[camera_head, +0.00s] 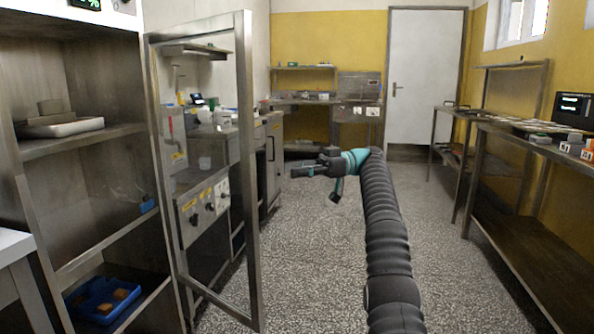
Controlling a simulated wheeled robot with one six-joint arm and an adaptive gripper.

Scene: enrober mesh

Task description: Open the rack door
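The rack (72,145) stands at the left, a metal cabinet with shelves. Its door (250,190) is a clear panel in a metal frame. The door stands swung out at the rack's right side, and the rack's front is open to view. My gripper (295,172) is in the middle of the view, to the right of the door's free edge, pointing left. Nothing shows in it, and it appears apart from the door. Its fingers are too small to tell whether they are open or shut.
The rack holds a white tray (60,127) and a blue crate (82,312) with brown pieces. Machines with a control panel (204,210) show through and behind the door. Metal tables (535,200) line the right wall. The speckled floor (300,270) between is clear.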

